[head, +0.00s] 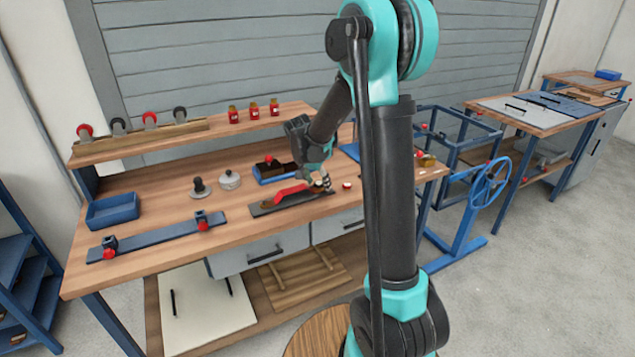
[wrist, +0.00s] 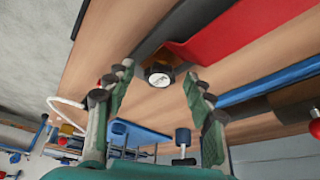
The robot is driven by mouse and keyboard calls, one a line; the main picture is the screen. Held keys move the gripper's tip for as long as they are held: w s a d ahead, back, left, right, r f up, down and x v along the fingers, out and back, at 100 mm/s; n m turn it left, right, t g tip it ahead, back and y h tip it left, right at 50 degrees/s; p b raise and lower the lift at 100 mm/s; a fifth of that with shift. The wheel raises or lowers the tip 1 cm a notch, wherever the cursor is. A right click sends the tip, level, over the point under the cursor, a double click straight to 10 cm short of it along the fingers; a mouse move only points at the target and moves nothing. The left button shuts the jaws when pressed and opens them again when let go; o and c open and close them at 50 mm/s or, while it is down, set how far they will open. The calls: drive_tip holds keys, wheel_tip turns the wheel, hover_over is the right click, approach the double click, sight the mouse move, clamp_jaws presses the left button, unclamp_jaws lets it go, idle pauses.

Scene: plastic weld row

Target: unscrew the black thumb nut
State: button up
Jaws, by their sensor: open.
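A round black knob with a pale, glossy top (wrist: 159,75), which looks like the black thumb nut, is in the wrist view at the end of a red-handled piece (wrist: 235,30). In the head view the red piece (head: 290,192) lies on a dark plate (head: 268,208) near the bench's front edge. My gripper (wrist: 160,95) is open and empty, with the black knob in the gap beyond its fingertips. No contact shows. In the head view my gripper (head: 325,182) hangs over the right end of the red piece and the knob cannot be made out there.
A small red-and-white piece (head: 346,185) lies to the right.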

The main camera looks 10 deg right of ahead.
drive_tip(key=shift+c, duration=0.5)
drive_tip(key=c, duration=1.1)
drive_tip(key=n+t+y, duration=0.1)
drive_tip(key=n, duration=0.2)
drive_tip(key=shift+d+n, duration=0.15)
drive_tip(key=shift+n, duration=0.25)
drive_tip(key=shift+c, duration=0.2)
drive_tip(key=n+y, duration=0.1)
drive_tip(key=n, duration=0.2)
drive_tip(key=n+y, duration=0.1)
drive_tip(key=n, duration=0.1)
drive_tip(key=shift+w+d+r+n, duration=0.1)
drive_tip(key=shift+d+n, duration=0.05)
drive_tip(key=shift+n, duration=0.25)
drive_tip(key=n+y, duration=0.2)
drive_tip(key=n, duration=0.2)
drive_tip(key=shift+w+d+n, duration=0.1)
drive_tip(key=shift+n, duration=0.2)
drive_tip(key=n+y, duration=0.1)
drive_tip(key=n, duration=0.1)
drive_tip(key=n+g, duration=0.1)
drive_tip(key=n, duration=0.2)
drive_tip(key=shift+d+g+y, duration=0.1)
drive_tip(key=shift+g+y, duration=0.2)
drive_tip(key=shift+y, duration=0.1)
drive_tip(key=o, duration=1.1)
